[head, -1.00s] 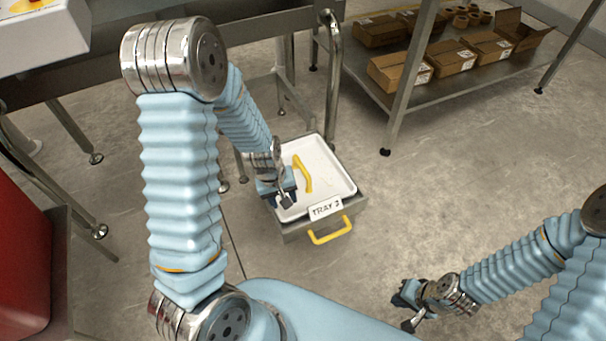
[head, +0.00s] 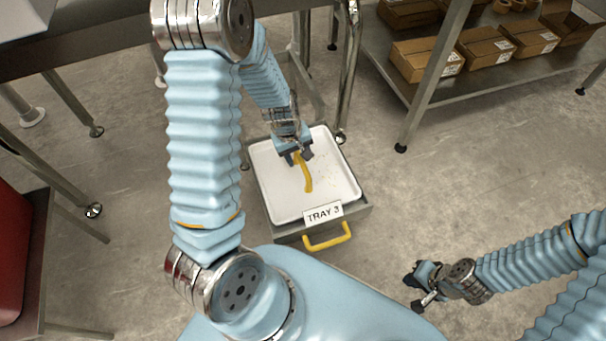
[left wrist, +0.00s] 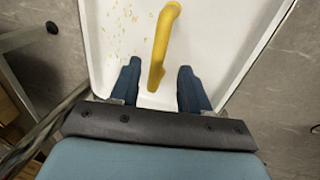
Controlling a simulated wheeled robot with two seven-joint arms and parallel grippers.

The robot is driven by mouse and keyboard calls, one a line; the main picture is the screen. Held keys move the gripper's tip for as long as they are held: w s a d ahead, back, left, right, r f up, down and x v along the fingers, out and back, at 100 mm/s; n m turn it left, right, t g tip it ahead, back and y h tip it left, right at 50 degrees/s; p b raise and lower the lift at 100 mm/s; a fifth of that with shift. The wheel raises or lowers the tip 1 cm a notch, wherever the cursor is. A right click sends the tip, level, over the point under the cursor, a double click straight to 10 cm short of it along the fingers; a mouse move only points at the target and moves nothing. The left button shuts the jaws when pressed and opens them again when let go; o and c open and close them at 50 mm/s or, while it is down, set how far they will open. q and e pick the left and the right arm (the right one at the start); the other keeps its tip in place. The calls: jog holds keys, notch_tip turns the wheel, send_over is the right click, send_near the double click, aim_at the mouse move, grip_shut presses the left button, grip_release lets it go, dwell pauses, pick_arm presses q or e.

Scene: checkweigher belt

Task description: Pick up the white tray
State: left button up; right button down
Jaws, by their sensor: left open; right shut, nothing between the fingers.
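The white tray (head: 276,195) sits in a grey frame with a yellow pull handle (head: 328,238) and a "TRAY 3" label (head: 324,213) at its front. A yellow handle (head: 308,180) stands on the tray's floor, and it also shows in the left wrist view (left wrist: 162,45). My left gripper (head: 297,158) is over the far part of the tray. Its open fingers (left wrist: 158,88) lie on either side of the yellow handle's end; I cannot tell whether they touch it. My right gripper (head: 418,288) is shut and empty, right of the tray and apart from it.
Small yellowish crumbs (left wrist: 122,35) lie on the tray floor. A metal table leg (head: 347,75) stands just behind the tray. A shelf (head: 480,85) with cardboard boxes (head: 428,60) is at the back right. A red object (head: 20,250) is at far left. The floor right of the tray is clear.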

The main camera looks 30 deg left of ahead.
aim_at(302, 162)
pick_arm(q)
jog(key=f, duration=0.2)
jog(key=w+f+b, duration=0.1)
jog(key=f, duration=0.2)
jog(key=shift+w+d+f, duration=0.15)
jog(key=shift+d+f, duration=0.15)
jog(key=shift+f, duration=0.05)
grip_shut()
